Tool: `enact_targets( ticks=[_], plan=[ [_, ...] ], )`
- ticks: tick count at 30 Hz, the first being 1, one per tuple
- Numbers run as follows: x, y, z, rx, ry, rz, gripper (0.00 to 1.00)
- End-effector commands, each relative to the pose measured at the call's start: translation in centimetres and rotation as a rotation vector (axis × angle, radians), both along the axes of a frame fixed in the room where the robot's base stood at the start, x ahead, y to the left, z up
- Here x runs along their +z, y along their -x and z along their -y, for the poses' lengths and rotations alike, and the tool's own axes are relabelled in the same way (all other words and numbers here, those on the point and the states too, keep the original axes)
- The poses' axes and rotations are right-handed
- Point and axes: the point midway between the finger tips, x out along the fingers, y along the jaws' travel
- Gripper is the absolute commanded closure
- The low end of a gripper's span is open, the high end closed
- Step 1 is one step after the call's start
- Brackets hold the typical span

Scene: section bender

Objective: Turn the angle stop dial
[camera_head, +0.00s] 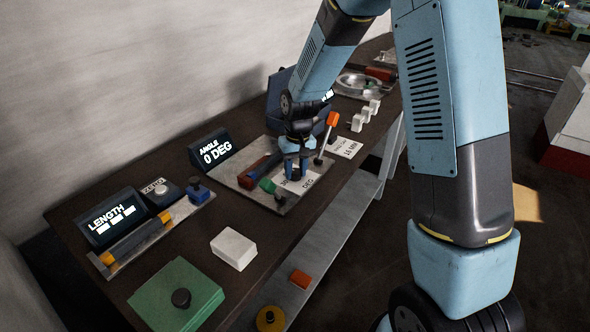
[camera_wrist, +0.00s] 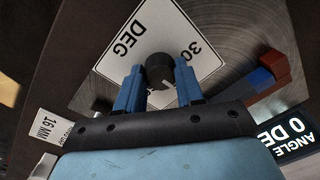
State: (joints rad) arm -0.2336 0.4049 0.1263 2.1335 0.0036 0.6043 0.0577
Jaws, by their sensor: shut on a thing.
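The angle stop dial is a dark round knob (camera_wrist: 160,70) with a light pointer mark, on a white label (camera_wrist: 185,35) that reads 30 DEG. In the wrist view my gripper (camera_wrist: 160,88) has its two blue fingers on either side of the knob, shut on it. In the head view my gripper (camera_head: 294,172) points down at the metal plate (camera_head: 245,168), and its fingers hide most of the knob. The angle display (camera_head: 213,150) behind the plate reads 0 DEG; it also shows in the wrist view (camera_wrist: 284,135).
A red-tipped lever (camera_head: 331,120) stands close on the right of my gripper, and a green-ended part (camera_head: 268,186) lies close on the left. A length display (camera_head: 110,217), a white block (camera_head: 233,249) and a green block (camera_head: 175,295) are nearer on the bench.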

Motion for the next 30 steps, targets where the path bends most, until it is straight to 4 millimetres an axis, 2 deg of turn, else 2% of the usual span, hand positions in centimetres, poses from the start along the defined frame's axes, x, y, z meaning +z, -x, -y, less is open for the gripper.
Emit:
enact_targets(
  ticks=[19,20,27,30],
  plan=[
    [0.14,-0.26,0.02,-0.057,-0.002,0.007,0.93],
    [0.14,-0.26,0.02,-0.057,-0.002,0.007,0.62],
    [0.07,-0.13,-0.01,-0.055,-0.001,0.004,0.39],
    [0.05,-0.1,-0.03,-0.055,-0.001,0.003,0.38]
  ],
)
